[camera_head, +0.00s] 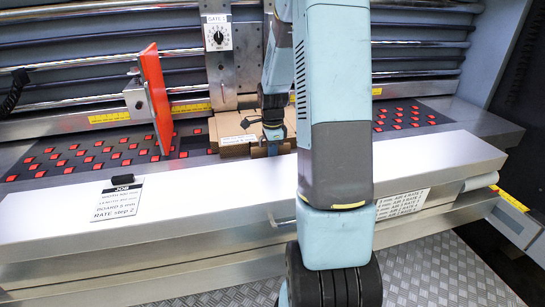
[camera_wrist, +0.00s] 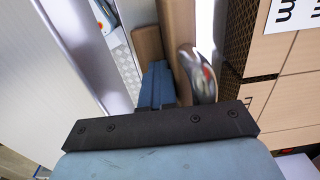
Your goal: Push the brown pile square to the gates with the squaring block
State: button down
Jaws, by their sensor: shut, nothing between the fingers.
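The brown pile (camera_head: 230,128) lies on the feed table below the GATE 1 plate, partly hidden by my arm. Its layered edge and top show at the right of the wrist view (camera_wrist: 290,82). My gripper (camera_head: 273,136) is low at the pile's near right side in the head view. Its blue fingers (camera_wrist: 158,82) are shut and empty. Brown smooth pieces (camera_wrist: 178,38) show beside the fingertips, left of the pile; I cannot tell whether they are the squaring block. The gate plate (camera_head: 217,62) stands behind the pile; contact there cannot be made out.
A red upright guide (camera_head: 153,98) stands left of the pile. A dark bed with red squares (camera_head: 85,152) spreads to both sides. A pale front ledge (camera_head: 60,220) carries a JOB card (camera_head: 117,200). Rollers (camera_head: 100,60) run across the back.

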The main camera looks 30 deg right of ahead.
jog(key=shift+w+d+f, duration=0.1)
jog(key=shift+w+d, duration=0.15)
jog(key=shift+w, duration=0.55)
jog(key=shift+w+d+f, duration=0.15)
jog(key=shift+w+d, duration=0.05)
jog(key=shift+w, duration=0.65)
jog(key=shift+w+d+f, duration=0.1)
jog(key=shift+w+d, duration=0.15)
jog(key=shift+w, duration=0.55)
dwell(0.8)
jog(key=shift+w+d+r, duration=0.15)
jog(key=shift+w+r, duration=0.15)
jog(key=shift+w, duration=0.25)
dwell(0.5)
jog(key=shift+s+f, duration=0.2)
jog(key=shift+s, duration=0.2)
dwell(0.4)
jog(key=shift+w+r, duration=0.15)
jog(key=shift+r, duration=0.45)
notch_tip(320, 180, up, 9)
dwell(1.1)
jog(key=shift+f, duration=0.1)
dwell(0.4)
